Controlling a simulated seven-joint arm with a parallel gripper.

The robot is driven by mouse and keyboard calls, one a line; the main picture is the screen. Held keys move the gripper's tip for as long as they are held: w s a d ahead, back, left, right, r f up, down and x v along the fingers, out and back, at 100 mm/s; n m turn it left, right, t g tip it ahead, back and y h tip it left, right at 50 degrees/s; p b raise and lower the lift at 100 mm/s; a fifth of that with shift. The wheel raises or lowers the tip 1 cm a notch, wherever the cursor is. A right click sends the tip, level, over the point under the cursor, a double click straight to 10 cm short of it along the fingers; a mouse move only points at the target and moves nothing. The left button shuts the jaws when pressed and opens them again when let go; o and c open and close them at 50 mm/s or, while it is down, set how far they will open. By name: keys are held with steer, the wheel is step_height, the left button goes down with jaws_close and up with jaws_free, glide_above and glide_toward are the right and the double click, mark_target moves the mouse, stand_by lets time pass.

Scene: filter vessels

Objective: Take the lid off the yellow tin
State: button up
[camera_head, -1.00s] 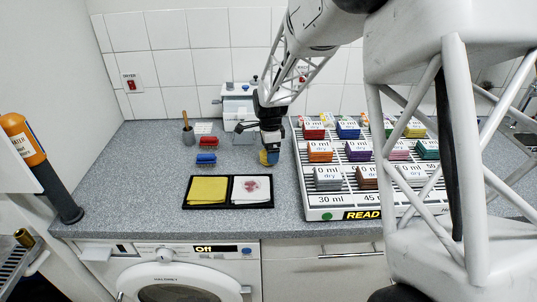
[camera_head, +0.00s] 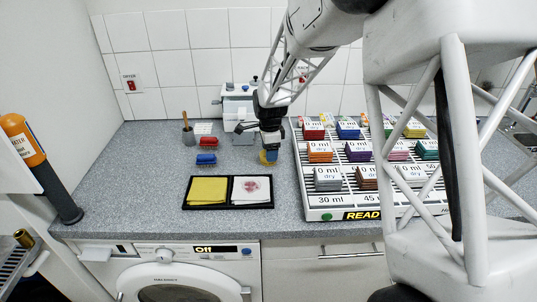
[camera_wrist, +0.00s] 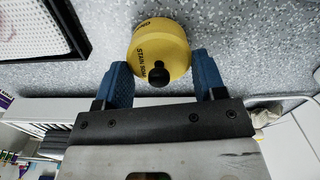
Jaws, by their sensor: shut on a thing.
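The yellow tin (camera_head: 264,157) stands on the grey counter, left of the drying rack, partly hidden by my gripper. In the wrist view the yellow tin (camera_wrist: 158,40) shows dark lettering, and its lid has a black round knob (camera_wrist: 159,76). My gripper (camera_wrist: 162,75) has its blue fingers on either side of the tin's top, touching it, with the knob between them. It also shows in the head view (camera_head: 269,154), pointing down over the tin. The seam between lid and tin cannot be made out.
A rack (camera_head: 322,199) with several coloured blocks stands close on the right. A black tray (camera_head: 228,206) with a yellow cloth and a stained white cloth lies in front. A white device (camera_head: 238,105) stands behind.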

steer(key=shift+r, duration=0.15)
steer(key=shift+r, duration=0.4)
step_height(320, 180, up, 3)
steer(key=shift+s+f, duration=0.15)
steer(key=s+d+r, duration=0.1)
steer(key=s+d, duration=0.2)
steer(key=s, duration=1.2)
steer(key=shift+s+r, duration=0.15)
steer(key=shift+s, duration=0.05)
steer(key=shift+d, duration=0.1)
steer(key=shift+w+a+f, duration=0.25)
steer(key=shift+a+f, duration=0.1)
steer(key=shift+a, duration=1.05)
steer(key=shift+w+a+f, duration=0.25)
steer(key=shift+a+f, duration=0.15)
steer(key=shift+a, duration=1)
steer(key=shift+w+a+f, duration=0.25)
steer(key=shift+a+f, duration=0.1)
steer(key=shift+a, duration=1.05)
steer(key=shift+w, duration=0.1)
